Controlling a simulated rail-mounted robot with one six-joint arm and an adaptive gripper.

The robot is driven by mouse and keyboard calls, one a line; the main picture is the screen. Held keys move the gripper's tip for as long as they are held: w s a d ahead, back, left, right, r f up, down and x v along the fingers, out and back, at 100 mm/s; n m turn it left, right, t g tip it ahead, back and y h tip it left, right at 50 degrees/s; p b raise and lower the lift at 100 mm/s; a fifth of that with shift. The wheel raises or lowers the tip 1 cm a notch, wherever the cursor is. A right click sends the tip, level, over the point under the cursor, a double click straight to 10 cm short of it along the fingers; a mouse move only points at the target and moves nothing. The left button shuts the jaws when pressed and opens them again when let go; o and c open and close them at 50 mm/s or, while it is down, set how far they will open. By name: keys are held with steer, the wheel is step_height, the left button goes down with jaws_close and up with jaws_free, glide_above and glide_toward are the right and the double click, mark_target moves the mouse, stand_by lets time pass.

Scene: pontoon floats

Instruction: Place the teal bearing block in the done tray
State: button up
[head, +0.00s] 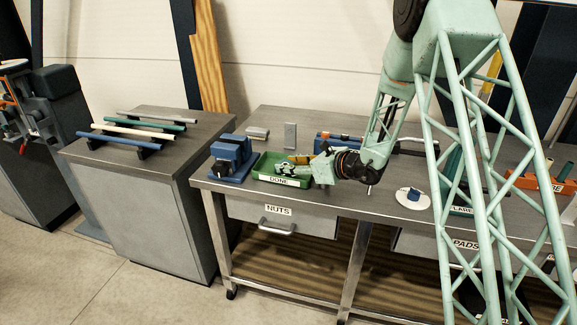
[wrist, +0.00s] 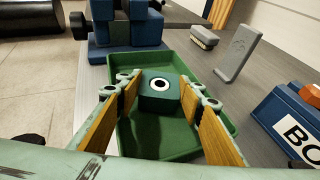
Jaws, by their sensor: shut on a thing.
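The teal bearing block (wrist: 160,90) shows in the wrist view as a dark green-teal block with a white ring and black centre on its face. It is between the fingertips of my gripper (wrist: 162,84), which is shut on it. The green done tray (wrist: 228,123) lies below and around the block in the wrist view. I cannot tell whether the block touches the tray floor. In the head view, my gripper (head: 290,167) reaches in from the right over the done tray (head: 280,181), labelled DONE. The block is not clearly seen there.
A blue vise (head: 232,157) stands directly left of the tray. A grey upright plate (head: 290,136) and a small brush-like item (head: 257,133) are behind it. A blue box (wrist: 285,120) stands to the right in the wrist view. Bars lie on the left bench (head: 137,131).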

steer(key=shift+f, duration=0.1)
steer(key=o, duration=0.9)
steer(key=shift+o, duration=0.2)
steer(key=shift+s+d+r, duration=0.3)
steer(key=shift+d+r, duration=0.05)
steer(key=shift+d, duration=0.05)
steer(key=p+v, duration=0.1)
steer(key=v, duration=1)
steer(key=shift+f+p, duration=0.1)
steer(key=shift+p, duration=0.25)
steer(key=shift+s+a, duration=0.1)
